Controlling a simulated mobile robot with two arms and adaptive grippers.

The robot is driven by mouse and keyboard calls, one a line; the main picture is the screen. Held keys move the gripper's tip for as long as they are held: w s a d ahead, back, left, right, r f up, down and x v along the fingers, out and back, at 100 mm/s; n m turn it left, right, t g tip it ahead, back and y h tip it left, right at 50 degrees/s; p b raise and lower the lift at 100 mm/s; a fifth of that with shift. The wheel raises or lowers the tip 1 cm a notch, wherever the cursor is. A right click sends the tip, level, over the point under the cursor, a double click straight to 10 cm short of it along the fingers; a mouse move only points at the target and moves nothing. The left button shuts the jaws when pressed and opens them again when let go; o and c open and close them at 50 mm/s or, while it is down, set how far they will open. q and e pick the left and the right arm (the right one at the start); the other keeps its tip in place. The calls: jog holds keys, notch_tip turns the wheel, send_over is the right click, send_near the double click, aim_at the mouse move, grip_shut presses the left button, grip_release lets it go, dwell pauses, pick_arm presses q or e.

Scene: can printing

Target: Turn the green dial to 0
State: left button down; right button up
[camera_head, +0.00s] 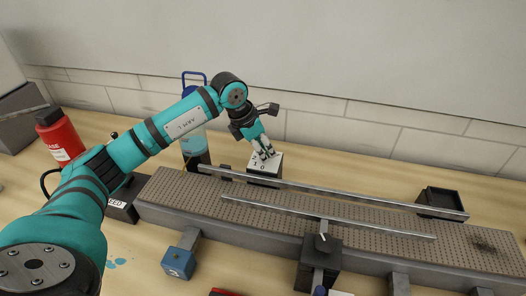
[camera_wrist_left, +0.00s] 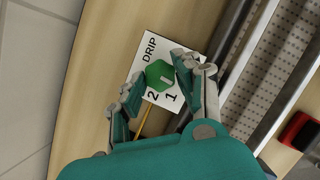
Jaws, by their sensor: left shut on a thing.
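The green dial (camera_wrist_left: 158,76) is a hexagonal knob on a white plate (camera_wrist_left: 151,46) marked DRIP, with 2 and 1 readable beside it in the left wrist view. A pale mark lies on the dial's face; I cannot tell exactly which number it points to. My left gripper (camera_wrist_left: 157,81) has its fingers on opposite sides of the dial, shut on it. In the head view the left gripper (camera_head: 264,154) reaches down onto the white-topped box (camera_head: 264,177) behind the conveyor, and its fingers hide the dial. My right gripper is out of view.
A perforated conveyor (camera_head: 180,190) with metal rails (camera_head: 330,190) runs in front of the box. A blue-handled container (camera_head: 196,140) stands left of it, a red bottle (camera_head: 62,138) farther left. A black tray (camera_head: 438,202) sits at right. The wall is close behind.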

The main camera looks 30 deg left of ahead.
pick_arm(q)
jog(key=shift+n, duration=0.5)
jog(key=c, duration=0.9)
grip_release()
jog(key=shift+c, duration=0.2)
jog(key=v, duration=1.2)
jog(key=shift+s+d, duration=0.15)
jog(key=shift+d, duration=0.1)
